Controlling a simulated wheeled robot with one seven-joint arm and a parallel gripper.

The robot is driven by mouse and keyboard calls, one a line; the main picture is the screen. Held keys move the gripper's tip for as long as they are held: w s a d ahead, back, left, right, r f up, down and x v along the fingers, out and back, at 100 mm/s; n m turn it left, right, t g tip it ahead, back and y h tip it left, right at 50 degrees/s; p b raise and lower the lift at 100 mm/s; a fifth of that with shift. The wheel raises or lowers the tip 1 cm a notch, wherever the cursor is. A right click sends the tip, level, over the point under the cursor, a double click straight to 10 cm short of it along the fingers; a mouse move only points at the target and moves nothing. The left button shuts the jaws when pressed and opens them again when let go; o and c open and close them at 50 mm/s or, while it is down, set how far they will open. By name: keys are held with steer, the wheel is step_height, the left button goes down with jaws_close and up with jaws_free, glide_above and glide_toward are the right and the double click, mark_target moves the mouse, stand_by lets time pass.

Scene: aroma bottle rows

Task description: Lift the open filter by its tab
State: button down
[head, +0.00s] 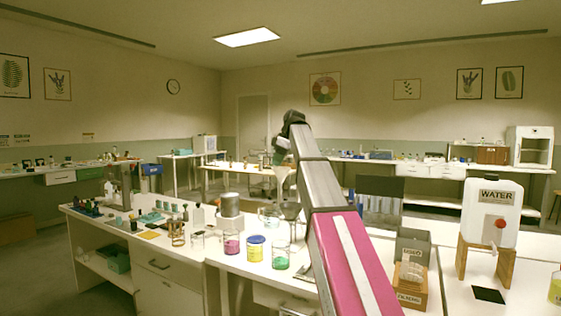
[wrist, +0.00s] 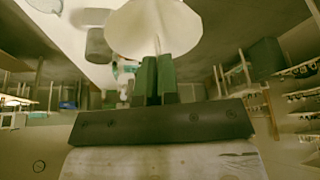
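The open filter (wrist: 150,28) is a pale, wide cone of paper at the top of the wrist view. Its narrow tab (wrist: 157,45) sits between the two green fingers of my gripper (wrist: 156,62), which are closed together on it. In the head view my gripper (head: 280,157) is above the bench, with the pale filter (head: 283,178) hanging just under it. A grey funnel (head: 290,211) stands below the filter, and a gap seems to lie between them. My arm hides part of this area.
A jar of magenta (head: 231,244), a yellow jar (head: 255,248) and a beaker with green liquid (head: 280,257) stand in front of the funnel. A filter box (head: 410,295) and a water tank (head: 491,213) are at the right. Small bottles crowd the left.

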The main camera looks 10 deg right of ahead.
steer(key=s+a, duration=0.3)
steer(key=s, duration=0.2)
steer(key=shift+a, duration=0.3)
stand_by(0.4)
